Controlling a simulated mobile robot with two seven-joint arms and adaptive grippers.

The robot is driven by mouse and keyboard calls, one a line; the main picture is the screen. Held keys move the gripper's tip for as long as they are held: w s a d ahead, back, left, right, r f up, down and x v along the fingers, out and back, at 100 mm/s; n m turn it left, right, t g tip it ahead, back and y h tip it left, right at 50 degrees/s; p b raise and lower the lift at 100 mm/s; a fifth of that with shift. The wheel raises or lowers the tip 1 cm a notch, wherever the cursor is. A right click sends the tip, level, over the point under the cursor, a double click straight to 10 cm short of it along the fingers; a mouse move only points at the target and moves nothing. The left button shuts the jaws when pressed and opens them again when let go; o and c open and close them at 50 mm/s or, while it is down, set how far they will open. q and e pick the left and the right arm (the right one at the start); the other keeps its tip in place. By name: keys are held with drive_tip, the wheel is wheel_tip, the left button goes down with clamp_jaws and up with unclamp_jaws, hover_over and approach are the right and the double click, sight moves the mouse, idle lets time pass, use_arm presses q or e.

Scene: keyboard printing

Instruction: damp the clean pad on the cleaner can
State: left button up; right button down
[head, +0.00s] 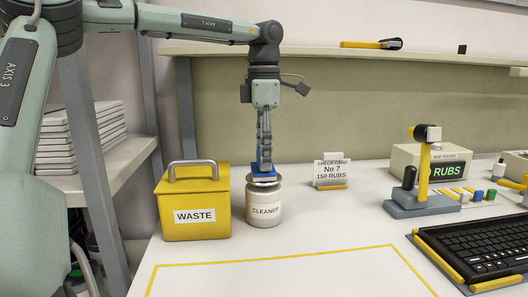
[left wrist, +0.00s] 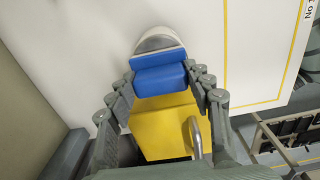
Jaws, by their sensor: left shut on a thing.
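The cleaner can (head: 264,208) is a white, labelled can standing upright on the table, right of the waste bin. My left gripper (head: 264,158) points straight down above it, shut on a blue pad block (head: 263,168). The block sits at the can's top; I cannot tell whether it presses on it or hovers just above. In the left wrist view the blue block (left wrist: 160,75) is between the fingers, with the can's pale rim (left wrist: 158,42) showing beyond it. The block's underside is hidden. My right gripper is not in view.
A yellow waste bin (head: 195,205) with a grey handle stands close left of the can. A check card (head: 331,172), a rub tester (head: 424,185) and a black keyboard (head: 480,245) are to the right. The yellow-outlined area (head: 290,280) in front is clear.

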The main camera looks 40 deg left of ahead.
use_arm(q)
drive_tip(key=shift+f, duration=0.55)
idle(0.4)
idle(0.5)
wheel_tip(320, 180, up, 3)
drive_tip(key=shift+f+p, duration=0.1)
drive_tip(key=shift+p, duration=0.75)
drive_tip(key=shift+r, duration=2.15)
